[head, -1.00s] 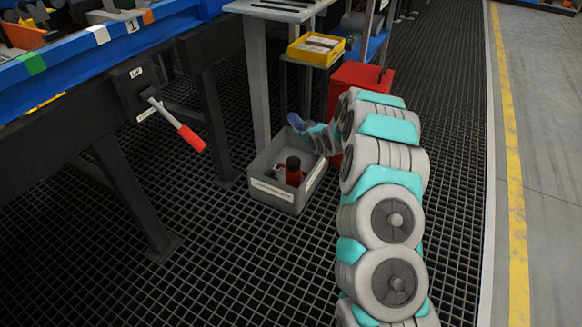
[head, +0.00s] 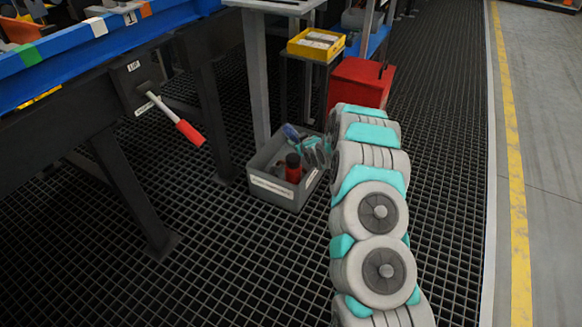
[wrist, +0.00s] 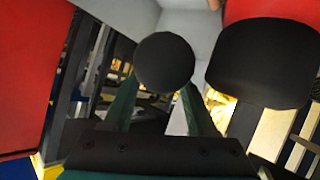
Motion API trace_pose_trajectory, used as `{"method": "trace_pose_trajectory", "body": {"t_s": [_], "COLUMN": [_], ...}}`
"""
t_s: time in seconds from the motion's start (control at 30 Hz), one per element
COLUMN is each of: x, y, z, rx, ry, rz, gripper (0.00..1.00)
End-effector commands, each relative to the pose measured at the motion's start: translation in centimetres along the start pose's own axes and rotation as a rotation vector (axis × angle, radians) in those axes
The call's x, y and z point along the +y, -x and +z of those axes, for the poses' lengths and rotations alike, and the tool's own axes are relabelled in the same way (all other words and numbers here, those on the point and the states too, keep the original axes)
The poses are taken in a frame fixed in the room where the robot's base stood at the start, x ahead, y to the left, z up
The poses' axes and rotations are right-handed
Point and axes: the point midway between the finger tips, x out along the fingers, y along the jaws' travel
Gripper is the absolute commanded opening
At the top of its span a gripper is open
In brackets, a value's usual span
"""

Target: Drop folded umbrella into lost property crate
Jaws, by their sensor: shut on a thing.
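The grey lost property crate (head: 273,188) stands on the grating in the head view, with a white label on its front. A red flask with a black cap (head: 293,170) stands inside; it also shows large at the right of the wrist view (wrist: 265,60). My gripper (head: 300,146) is low over the crate's back right part, behind the flask. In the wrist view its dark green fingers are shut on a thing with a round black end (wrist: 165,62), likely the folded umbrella. A dark blue part (head: 290,132) shows at my gripper in the head view. Most of the held thing is hidden.
A red box (head: 360,84) stands behind the crate, close to my arm. A yellow tray (head: 316,46) sits on a shelf above. A table leg (head: 257,90) rises behind the crate. A red-handled lever (head: 188,132) juts out at left. Open grating lies in front.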

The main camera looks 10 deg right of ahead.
Motion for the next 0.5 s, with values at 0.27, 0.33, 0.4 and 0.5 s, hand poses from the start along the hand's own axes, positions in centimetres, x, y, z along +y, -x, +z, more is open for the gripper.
{"method": "trace_pose_trajectory", "body": {"t_s": [0.27, 0.33, 0.4, 0.5], "x": [0.04, 0.03, 0.03, 0.02], "y": [0.02, 0.02, 0.02, 0.02], "z": [-0.11, -0.10, -0.09, -0.06], "rx": [0.002, 0.002, 0.002, 0.001], "ry": [0.000, 0.000, 0.000, 0.000], "rz": [0.001, 0.000, 0.000, 0.000], "gripper": [0.67, 0.75, 0.83, 0.93]}}
